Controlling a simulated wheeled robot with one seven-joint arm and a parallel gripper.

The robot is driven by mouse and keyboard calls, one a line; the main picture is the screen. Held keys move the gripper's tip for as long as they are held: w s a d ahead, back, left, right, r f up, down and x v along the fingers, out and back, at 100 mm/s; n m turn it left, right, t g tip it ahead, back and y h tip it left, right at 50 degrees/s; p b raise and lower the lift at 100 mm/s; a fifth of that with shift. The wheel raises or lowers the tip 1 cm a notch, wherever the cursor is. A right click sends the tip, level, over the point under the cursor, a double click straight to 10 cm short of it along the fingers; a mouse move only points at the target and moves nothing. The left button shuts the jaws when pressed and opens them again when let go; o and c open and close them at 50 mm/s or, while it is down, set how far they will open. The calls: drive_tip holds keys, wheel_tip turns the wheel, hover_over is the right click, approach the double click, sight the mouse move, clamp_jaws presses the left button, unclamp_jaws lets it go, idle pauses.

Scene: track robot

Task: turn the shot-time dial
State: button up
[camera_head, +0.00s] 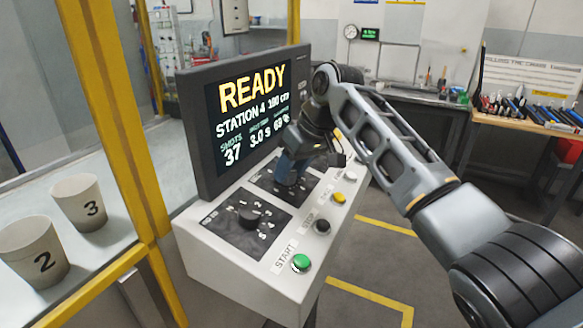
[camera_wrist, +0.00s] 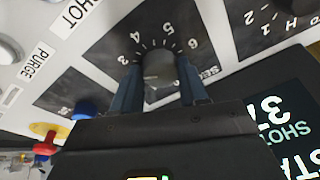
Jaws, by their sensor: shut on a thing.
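In the wrist view a dark round dial (camera_wrist: 158,70) sits on a black scale plate with white numbers, 3 to 6 among those showing. One blue finger of my gripper (camera_wrist: 157,78) is on each side of it, shut on it. Its label is partly hidden, with "SE" readable; its pointer setting cannot be read. In the head view my gripper (camera_head: 289,172) reaches down onto the farther dial plate of the white console (camera_head: 225,258), covering that dial.
A second black dial (camera_head: 250,217) is on the nearer plate. A green START button (camera_head: 301,262), a black button (camera_head: 322,227), a yellow button (camera_head: 339,199) and a white button (camera_head: 351,174) line the console's right edge. Two cups, 2 (camera_head: 35,252) and 3 (camera_head: 80,203), stand left, behind a yellow frame.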

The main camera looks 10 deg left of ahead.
drive_tip(key=n, duration=0.3)
drive_tip(key=shift+w+n+g, duration=0.1)
drive_tip(key=shift+n+g, duration=0.2)
drive_tip(key=shift+n, duration=0.1)
drive_tip(key=n+b, duration=0.1)
drive_tip(key=n, duration=0.3)
drive_tip(key=shift+n+g+b, duration=0.3)
drive_tip(key=shift+g+b, duration=0.05)
drive_tip(key=shift+g, duration=0.05)
drive_tip(key=n+b, duration=0.1)
drive_tip(key=n, duration=0.3)
drive_tip(key=shift+w+a+g, duration=0.1)
drive_tip(key=shift+g, duration=0.2)
drive_tip(key=shift+n+b, duration=0.7)
drive_tip(key=shift+n, duration=1.1)
drive_tip(key=shift+h, duration=0.3)
drive_tip(key=o, duration=1.1)
drive_tip(key=shift+c, duration=0.2)
drive_tip(key=b+v, duration=0.1)
drive_tip(key=v, duration=0.7)
drive_tip(key=shift+w, duration=0.2)
